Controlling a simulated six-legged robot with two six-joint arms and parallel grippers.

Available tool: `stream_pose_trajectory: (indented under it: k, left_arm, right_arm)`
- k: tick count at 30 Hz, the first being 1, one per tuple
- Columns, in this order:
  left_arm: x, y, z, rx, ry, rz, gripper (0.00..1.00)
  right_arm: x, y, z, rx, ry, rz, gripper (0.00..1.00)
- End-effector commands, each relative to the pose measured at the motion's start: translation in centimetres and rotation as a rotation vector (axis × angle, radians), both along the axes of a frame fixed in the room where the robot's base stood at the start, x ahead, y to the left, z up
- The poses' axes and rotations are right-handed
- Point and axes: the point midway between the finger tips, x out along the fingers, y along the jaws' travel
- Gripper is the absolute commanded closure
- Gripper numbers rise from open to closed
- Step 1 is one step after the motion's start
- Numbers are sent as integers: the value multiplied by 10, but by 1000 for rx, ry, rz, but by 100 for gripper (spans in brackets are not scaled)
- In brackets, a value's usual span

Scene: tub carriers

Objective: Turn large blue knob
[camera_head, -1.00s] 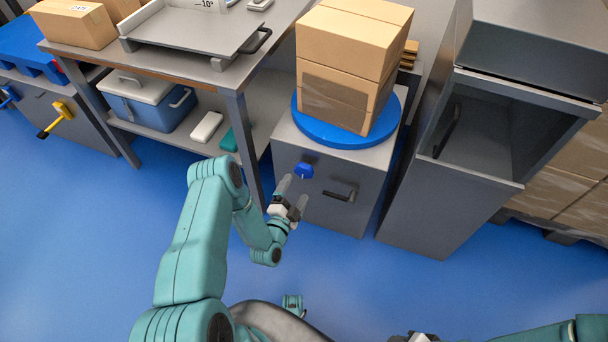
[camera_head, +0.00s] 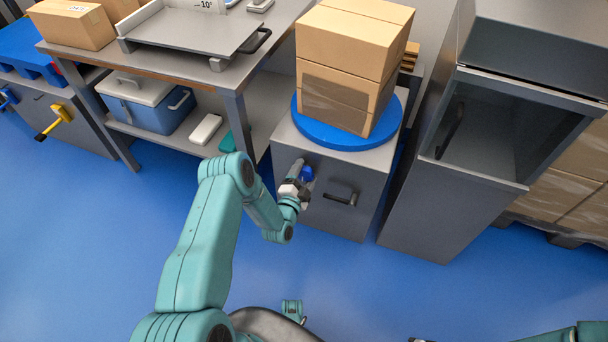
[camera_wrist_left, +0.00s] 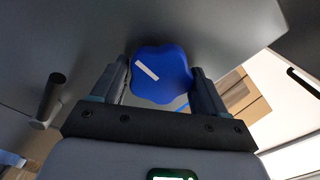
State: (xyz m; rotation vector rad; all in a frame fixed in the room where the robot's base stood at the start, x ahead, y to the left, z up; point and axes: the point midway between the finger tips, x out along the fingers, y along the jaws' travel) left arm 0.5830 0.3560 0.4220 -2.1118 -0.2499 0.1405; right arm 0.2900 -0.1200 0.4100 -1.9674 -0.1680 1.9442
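The large blue knob (camera_head: 307,173) is on the front of the grey cabinet (camera_head: 330,213) under the blue turntable. In the left wrist view the knob (camera_wrist_left: 160,74) has a lobed rim and a slanted white mark. My left gripper (camera_head: 302,172) is at the knob. In the left wrist view its two fingers (camera_wrist_left: 160,88) stand open on either side of the knob, with a small gap visible on the left. I cannot tell whether the right finger touches it. My right gripper (camera_head: 422,340) is barely in view at the bottom edge; its fingers are hidden.
A dark handle (camera_head: 340,195) is on the cabinet front, right of the knob. Cardboard boxes (camera_head: 348,65) stand on the blue turntable (camera_head: 340,134) above. A metal bench (camera_head: 236,80) is to the left, and a grey open-fronted cabinet (camera_head: 405,225) is to the right.

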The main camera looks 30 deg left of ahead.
Motion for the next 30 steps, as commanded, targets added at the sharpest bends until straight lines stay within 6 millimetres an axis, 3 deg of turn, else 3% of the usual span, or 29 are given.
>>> stream_pose_trajectory:
  k: [14,30]
  left_arm:
    - [0,1,-1,-131,-33,0,57]
    - [0,1,-1,-610,-146,-1,57]
  right_arm:
    - [0,0,-6,0,0,0,57]
    - [0,0,-24,0,0,0,57]
